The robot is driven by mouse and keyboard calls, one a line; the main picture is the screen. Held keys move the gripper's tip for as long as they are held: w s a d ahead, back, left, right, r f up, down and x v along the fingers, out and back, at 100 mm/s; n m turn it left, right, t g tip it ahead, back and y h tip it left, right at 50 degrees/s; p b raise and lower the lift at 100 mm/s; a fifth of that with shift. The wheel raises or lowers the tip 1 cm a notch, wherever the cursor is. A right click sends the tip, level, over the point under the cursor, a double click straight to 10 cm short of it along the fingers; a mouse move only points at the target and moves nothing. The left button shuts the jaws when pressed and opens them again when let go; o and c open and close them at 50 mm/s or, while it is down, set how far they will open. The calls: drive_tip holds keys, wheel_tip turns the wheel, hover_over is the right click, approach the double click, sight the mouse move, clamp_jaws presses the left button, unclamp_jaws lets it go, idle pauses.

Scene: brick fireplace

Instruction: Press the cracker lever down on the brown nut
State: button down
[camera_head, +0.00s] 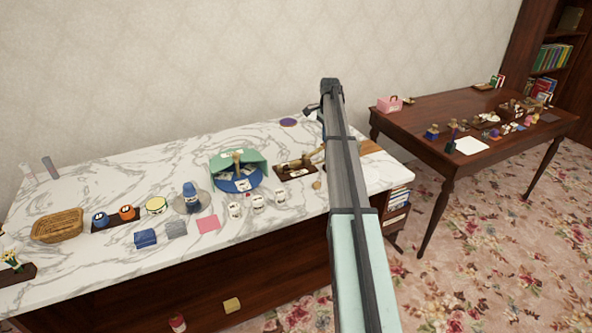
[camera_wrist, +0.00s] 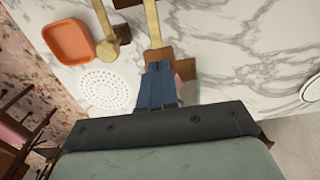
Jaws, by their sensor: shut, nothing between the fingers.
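The nut cracker (camera_head: 296,166) has a dark wooden base and a pale lever, and sits on the marble counter left of my arm. In the wrist view, a pale wooden bar (camera_wrist: 152,24), which looks like the lever, runs up from a brown wooden base (camera_wrist: 186,68). My gripper (camera_wrist: 158,66) is shut and empty, its blue fingers together over the near end of the bar and the base. I cannot tell whether they touch. The brown nut cannot be made out; the fingers may hide it.
An orange dish (camera_wrist: 69,41), a white perforated disc (camera_wrist: 105,88) and a round-ended wooden tool (camera_wrist: 107,48) lie left of my fingers. In the head view, a green-and-blue container (camera_head: 258,165) and several small cups stand left of the cracker. Marble at right is mostly clear.

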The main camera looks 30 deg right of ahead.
drive_tip(key=shift+r, duration=0.7)
wheel_tip(320, 180, up, 7)
idle(0.9)
